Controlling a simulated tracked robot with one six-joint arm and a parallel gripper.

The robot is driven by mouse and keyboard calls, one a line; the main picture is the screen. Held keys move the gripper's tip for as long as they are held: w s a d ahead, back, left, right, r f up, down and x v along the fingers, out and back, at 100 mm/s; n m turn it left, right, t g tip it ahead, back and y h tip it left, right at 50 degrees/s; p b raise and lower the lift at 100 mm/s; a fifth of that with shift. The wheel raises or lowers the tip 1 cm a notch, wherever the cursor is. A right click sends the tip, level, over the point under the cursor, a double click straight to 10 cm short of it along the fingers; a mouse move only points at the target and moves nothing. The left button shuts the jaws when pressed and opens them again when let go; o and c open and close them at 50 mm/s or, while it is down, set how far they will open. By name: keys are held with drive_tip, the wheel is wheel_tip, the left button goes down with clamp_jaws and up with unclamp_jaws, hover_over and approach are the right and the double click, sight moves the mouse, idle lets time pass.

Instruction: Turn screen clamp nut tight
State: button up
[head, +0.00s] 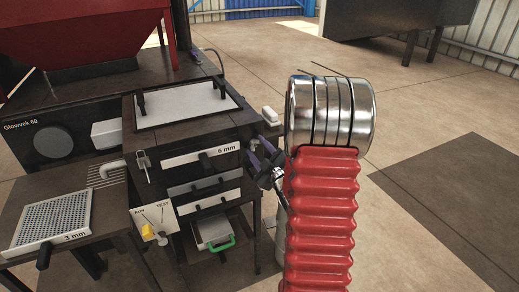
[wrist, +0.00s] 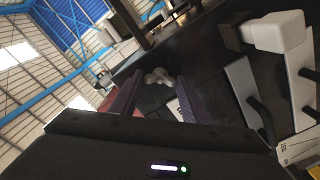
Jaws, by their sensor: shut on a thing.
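The clamp nut (wrist: 158,76) is a small pale grey lobed knob, seen in the wrist view between the tips of my gripper's two dark fingers. My gripper (wrist: 157,90) is shut on it, one finger on each side. In the head view my gripper (head: 264,160) is at the right side of the dark screen box (head: 185,138), by its upper drawers. The nut cannot be made out there. How far it is turned cannot be told.
The box has a 6 mm screen front (head: 202,155) and a green-handled tray (head: 215,235) low down. A 3 mm screen (head: 52,222) lies on the left table. A red hopper (head: 75,30) stands behind. Open floor (head: 420,110) lies to the right.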

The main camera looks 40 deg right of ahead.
drive_tip(key=m, duration=0.4)
drive_tip(key=shift+a, duration=0.1)
drive_tip(key=m, duration=0.5)
drive_tip(key=shift+m, duration=0.3)
drive_tip(key=m, duration=0.5)
drive_tip(key=shift+r, duration=0.1)
drive_tip(key=m, duration=0.4)
drive_tip(key=shift+d+m, duration=0.3)
drive_tip(key=shift+m, duration=0.1)
drive_tip(key=shift+s, duration=0.1)
drive_tip(key=o, duration=0.7)
drive_tip(key=shift+d, duration=0.1)
drive_tip(key=o, duration=0.3)
